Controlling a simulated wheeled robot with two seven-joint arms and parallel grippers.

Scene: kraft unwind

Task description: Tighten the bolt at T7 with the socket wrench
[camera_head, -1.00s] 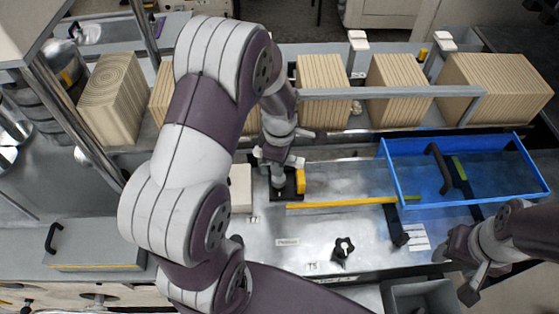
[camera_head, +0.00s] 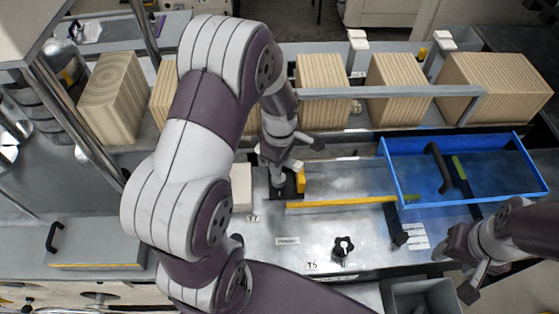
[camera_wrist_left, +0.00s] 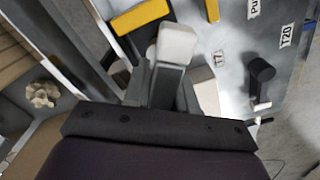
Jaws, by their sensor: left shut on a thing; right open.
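My left gripper (camera_head: 282,176) reaches down over the steel worktop beside a black block with a yellow piece (camera_head: 301,181). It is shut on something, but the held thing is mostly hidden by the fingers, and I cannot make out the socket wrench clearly. The bolt at T7 is not distinguishable. My right gripper (camera_head: 466,274) is open and empty at lower right.
A blue-rimmed tray (camera_head: 393,175) stands at right, with a yellow strip (camera_head: 335,203) left of it. Several wooden blocks (camera_head: 322,92) line the back behind a grey rail (camera_head: 385,93). A grey bin (camera_head: 420,297) is at front.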

